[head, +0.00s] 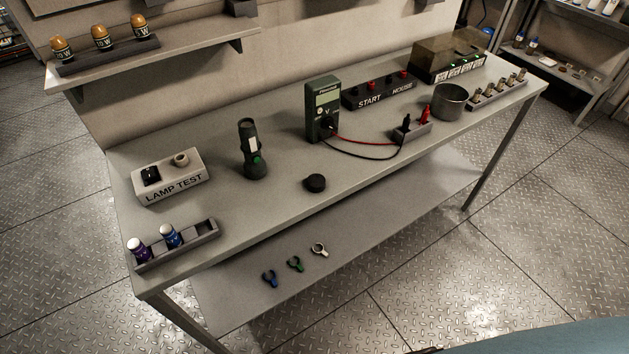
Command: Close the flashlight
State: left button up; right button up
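The flashlight (253,160) stands upright on the workbench, left of the middle. It is dark, with a pale patch on its side and a green spot near its lower end. A small round black piece (315,183), which looks like a cap, lies apart from it on the bench, to the right and nearer the front edge. Which end of the flashlight is open cannot be made out. Neither of my grippers shows in the head view.
A shelf (190,52) with bulbs overhangs the back left. The front middle is clear.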

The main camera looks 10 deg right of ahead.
aim_at(250, 144)
jog(key=u, duration=3.55)
jog(key=k, duration=1)
jog(key=z, duration=1.9)
